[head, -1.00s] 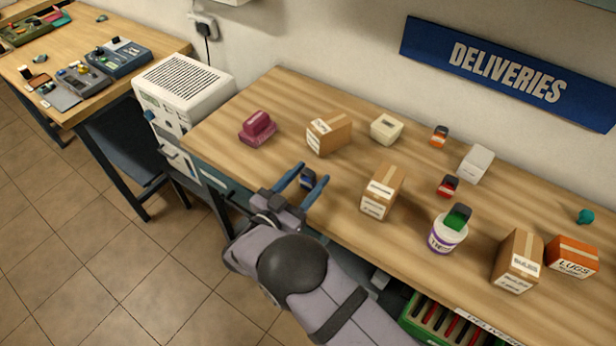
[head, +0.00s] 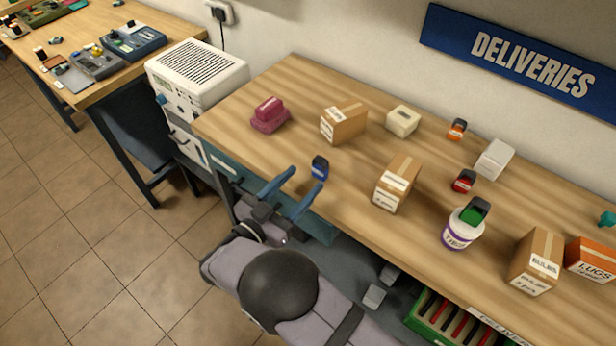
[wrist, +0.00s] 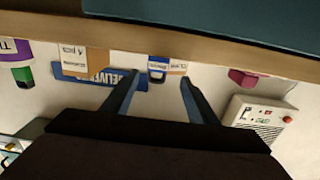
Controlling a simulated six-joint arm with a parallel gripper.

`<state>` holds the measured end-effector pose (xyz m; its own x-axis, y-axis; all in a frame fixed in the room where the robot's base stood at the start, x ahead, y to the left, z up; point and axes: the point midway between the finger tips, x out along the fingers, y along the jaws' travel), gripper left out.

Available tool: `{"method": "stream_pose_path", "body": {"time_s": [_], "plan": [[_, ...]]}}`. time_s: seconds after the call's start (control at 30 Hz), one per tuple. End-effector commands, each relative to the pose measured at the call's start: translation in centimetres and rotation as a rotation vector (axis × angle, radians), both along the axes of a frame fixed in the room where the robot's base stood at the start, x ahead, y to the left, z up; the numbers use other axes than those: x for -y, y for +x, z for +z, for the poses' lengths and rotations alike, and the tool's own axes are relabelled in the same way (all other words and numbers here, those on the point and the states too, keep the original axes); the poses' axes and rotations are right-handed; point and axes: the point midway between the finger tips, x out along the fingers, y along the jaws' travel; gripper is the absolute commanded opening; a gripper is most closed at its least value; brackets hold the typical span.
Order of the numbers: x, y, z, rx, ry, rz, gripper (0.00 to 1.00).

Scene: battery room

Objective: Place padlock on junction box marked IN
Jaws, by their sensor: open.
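A small blue padlock (head: 320,168) with a dark top stands near the front edge of the delivery bench. It also shows in the wrist view (wrist: 157,76), between and beyond my fingertips. My gripper (head: 306,179) is open and empty at the bench's front edge, its blue fingers pointing toward the padlock without holding it. Other padlock-like pieces are orange (head: 457,131), red (head: 464,182) and green (head: 473,211); the green one is on a white tub. A cream box (head: 403,121) at the back may be the junction box; I cannot read an IN mark.
On the bench (head: 245,110) are a maroon object (head: 269,116), a cardboard box (head: 344,123), another carton (head: 396,184), a white box (head: 495,159) and the tub (head: 461,230). More cartons stand at right. A white machine (head: 198,75) adjoins the left end.

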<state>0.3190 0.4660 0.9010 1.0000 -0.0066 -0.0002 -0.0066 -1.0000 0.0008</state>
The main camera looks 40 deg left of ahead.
Motion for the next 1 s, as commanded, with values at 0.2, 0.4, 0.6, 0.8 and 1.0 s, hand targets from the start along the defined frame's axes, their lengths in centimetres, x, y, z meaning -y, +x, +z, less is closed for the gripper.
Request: {"method": "stream_pose_path", "body": {"time_s": [0.2, 0.4, 0.6, 0.8, 1.0], "plan": [[0.0, 0.0, 0.0, 0.0, 0.0, 0.0, 0.53], [0.3, 0.0, -0.4, 0.0, 0.002, 0.0, 0.53], [0.4, 0.2, 0.0, 0.0, 0.001, -0.001, 0.53], [0.5, 1.7, 0.1, 0.001, -0.001, -0.002, 0.53], [0.4, 2.3, 0.0, 0.0, 0.001, -0.001, 0.53]]}}
